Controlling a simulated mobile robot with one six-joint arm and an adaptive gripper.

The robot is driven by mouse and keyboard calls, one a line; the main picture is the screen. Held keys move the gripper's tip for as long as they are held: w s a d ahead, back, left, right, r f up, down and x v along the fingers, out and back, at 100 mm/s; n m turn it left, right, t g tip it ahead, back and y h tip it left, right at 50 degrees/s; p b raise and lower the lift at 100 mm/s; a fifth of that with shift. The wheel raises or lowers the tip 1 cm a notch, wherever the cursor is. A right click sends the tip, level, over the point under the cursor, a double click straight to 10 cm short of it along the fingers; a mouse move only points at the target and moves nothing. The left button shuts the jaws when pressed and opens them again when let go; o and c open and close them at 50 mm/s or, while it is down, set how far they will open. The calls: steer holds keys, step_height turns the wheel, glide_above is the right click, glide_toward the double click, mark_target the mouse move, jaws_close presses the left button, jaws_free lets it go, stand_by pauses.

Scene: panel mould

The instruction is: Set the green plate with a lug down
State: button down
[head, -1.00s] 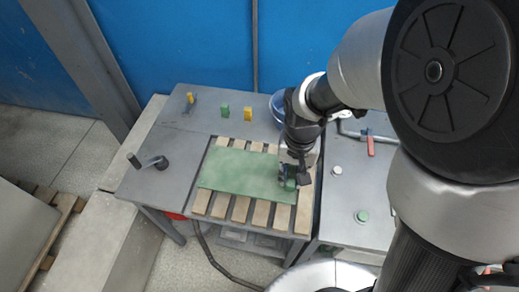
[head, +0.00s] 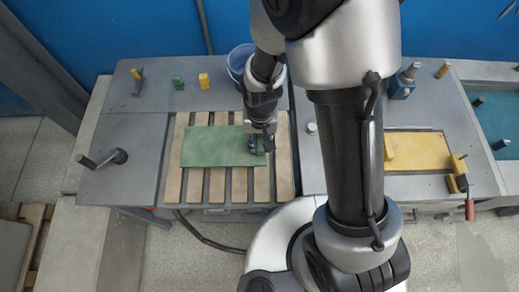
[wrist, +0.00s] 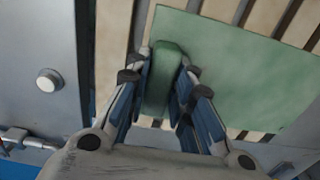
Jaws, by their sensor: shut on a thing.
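The green plate (head: 215,147) lies over the wooden slats of the left table in the head view. It also fills the upper right of the wrist view (wrist: 235,65). Its green lug (wrist: 162,75) stands between my fingers at the plate's edge. My gripper (wrist: 160,85) is shut on the lug, one finger on each side. In the head view my gripper (head: 257,145) is at the plate's right end and hides part of the lug. Whether the plate touches the slats everywhere is hard to tell.
The wooden slats (head: 172,185) show around the plate. Green (head: 178,82) and yellow (head: 204,81) blocks and a blue bucket (head: 238,62) stand behind. A crank handle (head: 105,157) is at left. A yellow plate (head: 420,151) lies on the right table.

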step_height(320, 180, down, 6)
steer(key=shift+w+b, duration=0.1)
steer(key=shift+b, duration=0.7)
steer(key=shift+r, duration=0.1)
steer(key=c, duration=1.4)
jaws_free()
